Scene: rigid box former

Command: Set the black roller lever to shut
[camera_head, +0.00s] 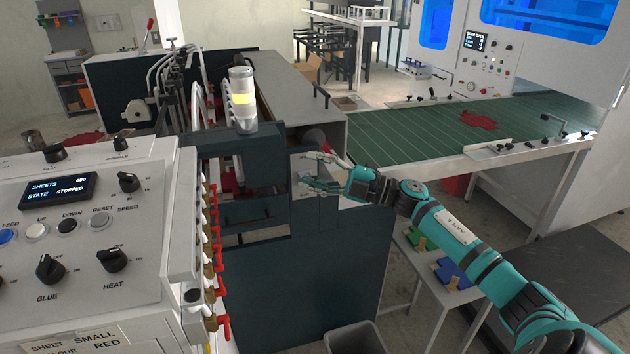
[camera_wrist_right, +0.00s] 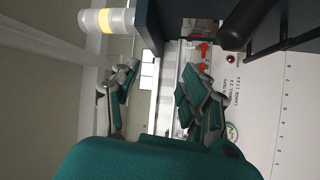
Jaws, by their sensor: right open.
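In the head view my right gripper (camera_head: 308,173) reaches in from the right, in front of the dark teal machine frame. Its fingers are spread and empty. In the right wrist view the two fingers of the right gripper (camera_wrist_right: 165,88) stand apart with nothing between them. A black rounded handle (camera_wrist_right: 244,24) shows at the top right of that view, close to the camera and apart from the fingers. It may be the black roller lever, but I cannot tell for sure. Its setting cannot be read. My left gripper is not in view.
The control panel (camera_head: 75,225) with black knobs stands at the left, its display reading STOPPED. A lamp (camera_head: 242,100) with a lit yellow band rises by the frame. Red-handled valves (camera_head: 218,247) line the panel's side. A green table (camera_head: 440,132) lies beyond my right arm.

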